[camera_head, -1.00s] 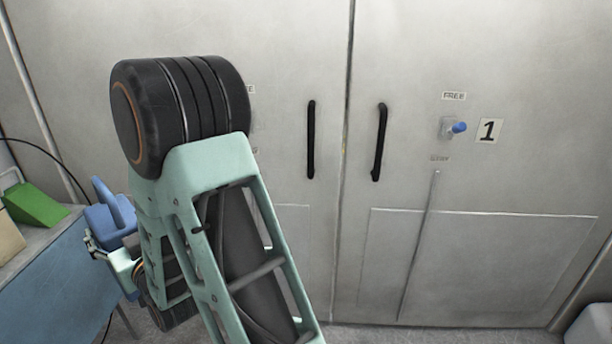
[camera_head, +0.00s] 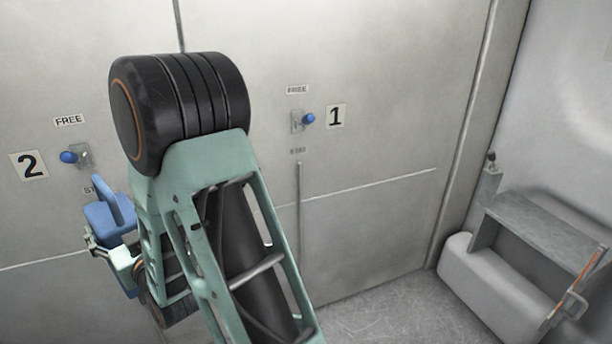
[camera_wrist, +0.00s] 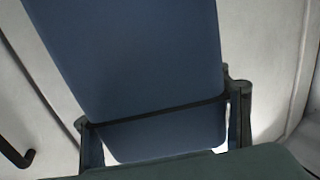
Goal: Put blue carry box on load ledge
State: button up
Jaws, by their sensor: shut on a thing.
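The blue carry box (camera_head: 103,222) is at the left in the head view, held up in the air in front of the grey doors. My gripper (camera_head: 112,256) is shut on it, and my arm partly hides it. In the wrist view the box (camera_wrist: 140,65) fills the middle, between the two fingers of my gripper (camera_wrist: 165,118). A grey unit with a flat ledge (camera_head: 545,232) stands low at the right, well apart from the box. I cannot tell for sure that this is the load ledge.
Grey doors (camera_head: 385,120) stand ahead, with blue knobs beside labels 1 (camera_head: 336,117) and 2 (camera_head: 29,165). A rounded pale block (camera_head: 470,275) forms the near left part of the unit at right. The floor (camera_head: 385,310) before it is clear.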

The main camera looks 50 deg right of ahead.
aim_at(567, 240)
jog(key=l+z, duration=0.15)
jog(key=z, duration=0.25)
jog(key=l+z, duration=0.15)
jog(key=z, duration=0.3)
jog(key=l+z, duration=0.15)
jog(key=z, duration=0.25)
jog(key=i+l+z, duration=0.1)
jog(key=z, duration=0.35)
jog(key=i+z, duration=0.3)
jog(key=z, duration=0.15)
jog(key=i+z, duration=0.3)
jog(key=z, duration=0.15)
jog(key=i+j+z, duration=0.15)
jog(key=i+z, duration=0.15)
jog(key=z, duration=0.15)
jog(key=i+j+z, duration=0.25)
jog(key=z, duration=0.15)
jog(key=i+j+z, duration=0.2)
jog(key=z, duration=0.25)
jog(key=i+j+z, duration=0.15)
jog(key=j+z, duration=0.3)
